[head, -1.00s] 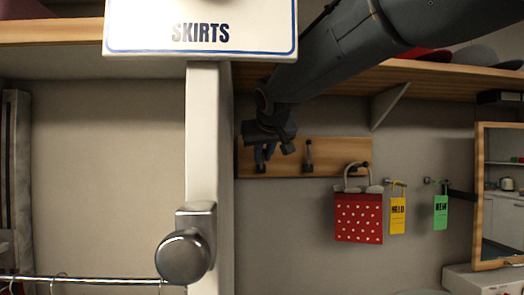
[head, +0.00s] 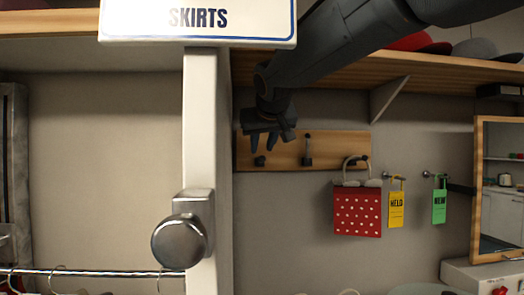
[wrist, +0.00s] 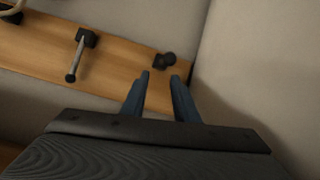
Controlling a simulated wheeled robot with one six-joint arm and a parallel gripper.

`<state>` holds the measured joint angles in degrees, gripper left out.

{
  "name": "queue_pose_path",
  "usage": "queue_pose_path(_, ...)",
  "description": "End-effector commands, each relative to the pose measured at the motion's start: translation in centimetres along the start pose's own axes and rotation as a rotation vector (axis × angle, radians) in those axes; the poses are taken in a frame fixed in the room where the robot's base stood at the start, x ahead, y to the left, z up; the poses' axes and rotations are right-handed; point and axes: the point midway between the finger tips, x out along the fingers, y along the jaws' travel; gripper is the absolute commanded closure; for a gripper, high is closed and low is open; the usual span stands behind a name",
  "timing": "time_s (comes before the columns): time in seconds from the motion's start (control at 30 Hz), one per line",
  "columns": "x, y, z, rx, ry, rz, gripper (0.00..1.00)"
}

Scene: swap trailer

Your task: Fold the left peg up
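The wooden peg board (head: 337,150) is on the back wall, its left end close to the white divider. The left peg (head: 260,161) shows as a short dark shape low on the board, with no upright rod visible; in the wrist view it is a dark stub (wrist: 164,60) close to the wall corner. The middle peg (head: 307,149) stands upright against the board. The right peg (head: 360,160) carries a bag's handle. My gripper (head: 272,139) is just above the left peg. In the wrist view its fingers (wrist: 161,77) are apart, with nothing between them, and the stub lies beyond their tips.
A red dotted bag (head: 357,212) hangs from the right peg. Yellow (head: 396,209) and green (head: 439,207) tags hang farther right. A wooden shelf (head: 340,75) runs above the board. The white divider (head: 199,110) with a metal knob (head: 180,240) stands left of my gripper.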

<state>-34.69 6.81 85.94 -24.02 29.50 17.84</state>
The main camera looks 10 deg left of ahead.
Motion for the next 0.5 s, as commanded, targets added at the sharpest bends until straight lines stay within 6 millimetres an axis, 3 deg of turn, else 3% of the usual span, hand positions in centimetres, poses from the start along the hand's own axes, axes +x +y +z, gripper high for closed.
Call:
queue_pose_path(0.3, -4.8, 0.0, 0.1, 0.001, 0.002, -0.001, 0.73)
queue_pose_path(0.5, -6.1, 0.0, 0.1, 0.001, 0.000, 0.000, 0.73)
